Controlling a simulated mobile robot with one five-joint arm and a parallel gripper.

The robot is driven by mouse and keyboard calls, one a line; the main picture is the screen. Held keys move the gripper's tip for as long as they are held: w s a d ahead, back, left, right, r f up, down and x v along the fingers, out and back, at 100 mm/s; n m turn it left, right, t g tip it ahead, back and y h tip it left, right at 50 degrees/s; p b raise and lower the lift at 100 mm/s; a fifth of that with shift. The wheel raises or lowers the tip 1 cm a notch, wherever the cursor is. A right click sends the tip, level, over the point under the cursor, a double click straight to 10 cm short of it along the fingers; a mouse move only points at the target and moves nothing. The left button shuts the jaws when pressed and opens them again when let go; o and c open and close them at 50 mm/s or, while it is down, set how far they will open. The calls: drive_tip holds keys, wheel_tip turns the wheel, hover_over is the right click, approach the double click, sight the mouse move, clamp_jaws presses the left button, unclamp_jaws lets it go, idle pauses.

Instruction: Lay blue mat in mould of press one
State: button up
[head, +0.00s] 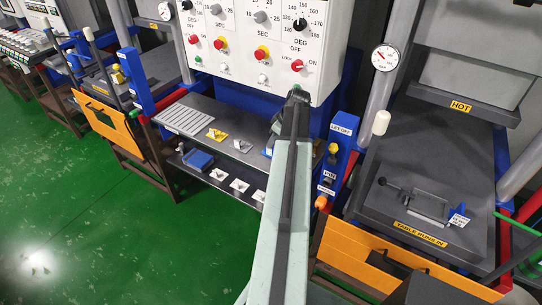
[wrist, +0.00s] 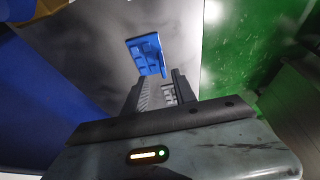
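A small blue piece, likely the blue mat (wrist: 146,52), lies on a grey surface ahead of my gripper (wrist: 160,82) in the wrist view, with an upright tab at its right. The gripper's fingers stand apart, and the piece appears beyond their tips, not between them. In the head view a bit of blue (head: 267,152) shows on the upper shelf beside my arm, which hides the rest and my gripper. On the right press table lies a grey metal mould (head: 430,204) with a handle and a blue-white tag. I cannot read which press is number one.
The upper shelf (head: 200,103) also holds a ribbed grey plate, a yellow piece (head: 216,135) and a grey piece (head: 242,145). The lower shelf has a blue tray (head: 198,160) and white pieces. A control panel (head: 255,45) stands above. The green floor at left is clear.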

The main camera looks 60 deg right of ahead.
drive_tip(key=b+x, duration=0.4)
drive_tip(key=x, duration=0.1)
drive_tip(key=shift+s+a+f, duration=0.1)
drive_tip(key=shift+a+f, duration=0.05)
drive_tip(key=shift+a, duration=0.15)
drive_tip(key=shift+r, duration=0.2)
clamp_jaws()
